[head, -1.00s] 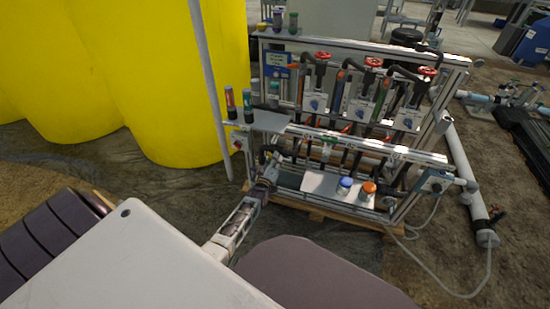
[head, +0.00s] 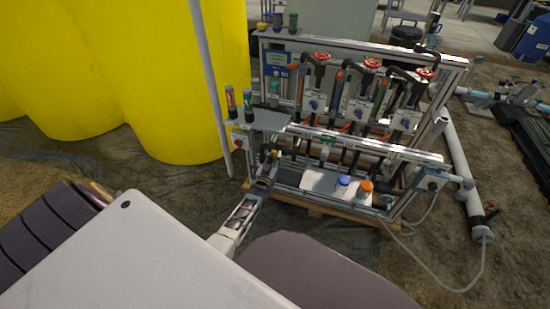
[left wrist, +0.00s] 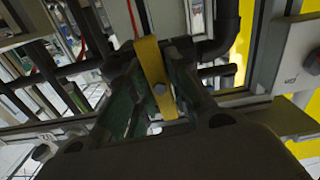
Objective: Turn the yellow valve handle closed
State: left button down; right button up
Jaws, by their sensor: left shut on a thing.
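The yellow valve handle (left wrist: 152,62) is a flat yellow bar with a bolt near its lower end, in the middle of the left wrist view. My left gripper (left wrist: 156,90) has its green-lined fingers on either side of the handle and is shut on it. In the head view my left gripper (head: 266,176) reaches to the front left part of the skid, below a small grey shelf. The handle is small there and partly hidden by the gripper. My right gripper is not in view.
The metal skid frame (head: 400,153) carries pipes and red handwheels (head: 371,63). A grey upright pole (head: 209,85) and large yellow tanks (head: 170,80) stand left.

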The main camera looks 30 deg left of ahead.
pick_arm(q)
jog(key=shift+m, duration=0.3)
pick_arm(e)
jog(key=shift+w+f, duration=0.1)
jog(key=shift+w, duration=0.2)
pick_arm(q)
jog(key=c, duration=1.4)
grip_release()
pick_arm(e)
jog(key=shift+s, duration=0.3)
pick_arm(q)
jog(key=shift+s, duration=0.2)
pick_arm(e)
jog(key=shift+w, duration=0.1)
pick_arm(q)
jog(key=shift+v, duration=5.8)
jog(key=shift+f, duration=0.1)
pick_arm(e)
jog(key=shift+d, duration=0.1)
